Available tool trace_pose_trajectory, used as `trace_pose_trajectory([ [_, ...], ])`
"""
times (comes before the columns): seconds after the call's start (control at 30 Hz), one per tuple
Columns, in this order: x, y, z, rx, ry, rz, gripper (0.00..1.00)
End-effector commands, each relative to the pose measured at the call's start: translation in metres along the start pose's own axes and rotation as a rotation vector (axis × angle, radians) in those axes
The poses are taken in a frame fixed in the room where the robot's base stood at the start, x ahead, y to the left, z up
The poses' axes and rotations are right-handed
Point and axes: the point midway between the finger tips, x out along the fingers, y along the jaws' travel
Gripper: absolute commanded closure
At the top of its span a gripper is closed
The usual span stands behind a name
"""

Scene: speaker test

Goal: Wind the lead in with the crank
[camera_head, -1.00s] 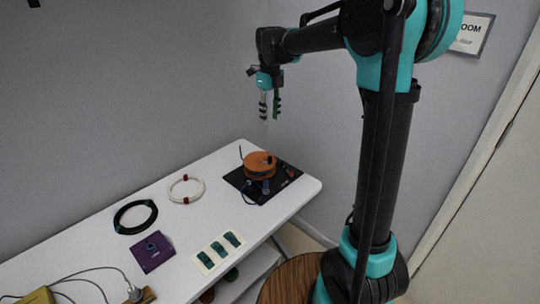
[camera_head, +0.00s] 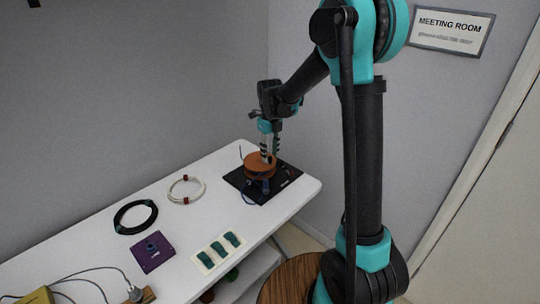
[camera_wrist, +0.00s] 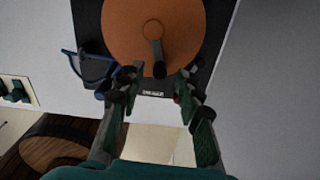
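An orange-brown reel (camera_head: 259,161) sits on a black base plate (camera_head: 285,184) at the far right end of the white table. In the wrist view the reel (camera_wrist: 125,30) fills the upper middle, with a dark crank handle (camera_wrist: 157,58) pointing from its centre toward my gripper. A blue lead (camera_wrist: 73,62) loops at the left of the reel, over the dark base's edge. My gripper (camera_head: 268,153) is over the reel. In the wrist view its fingers (camera_wrist: 156,80) are apart, one on each side of the crank handle's near end, with no contact visible.
A white cable coil (camera_head: 187,189), a black cable coil (camera_head: 136,217), a purple plate (camera_head: 152,252) and a white card with green pieces (camera_head: 219,251) lie on the table (camera_head: 185,220). A round wooden top (camera_head: 290,279) stands by the table's near side.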

Motion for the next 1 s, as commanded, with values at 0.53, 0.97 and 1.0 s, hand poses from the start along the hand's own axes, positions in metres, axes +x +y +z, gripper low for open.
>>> trace_pose_trajectory([
  [0.53, 0.0126, 0.0000, -0.0001, 0.000, 0.000, 0.000, 0.75],
  [0.97, 0.0124, -0.0001, -0.0001, -0.002, 0.000, 0.000, 1.00],
  [1.0, 0.0124, -0.0002, 0.0000, -0.005, 0.000, 0.000, 1.00],
])
